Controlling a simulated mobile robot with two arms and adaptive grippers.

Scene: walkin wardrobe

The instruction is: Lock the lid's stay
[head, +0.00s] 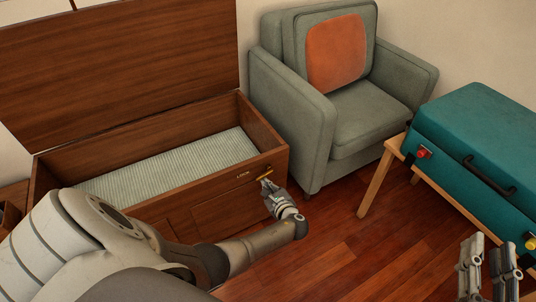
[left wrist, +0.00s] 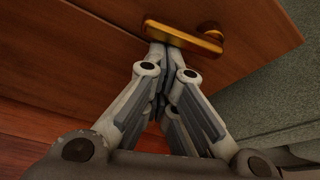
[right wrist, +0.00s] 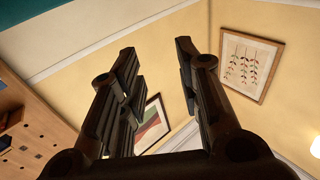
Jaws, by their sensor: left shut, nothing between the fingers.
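A wooden chest (head: 217,193) stands at the left with its lid (head: 120,65) raised. A brass lever (head: 265,173) sits on its front near the upper right corner; I take it for the stay's lock. In the left wrist view the lever (left wrist: 182,38) lies across just above the fingertips, with a rounded brass part at its right end. My left gripper (head: 266,185) is shut and empty, its tips at or just under the lever; whether they touch I cannot tell. My right gripper (head: 486,247) is open and empty, away from the chest; it also shows in the right wrist view (right wrist: 156,55).
A grey-green armchair (head: 309,115) with an orange cushion (head: 336,53) stands close to the chest's right. A teal case (head: 485,125) rests on a wooden stand (head: 374,178) at the right. Wooden floor (head: 345,235) is clear between.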

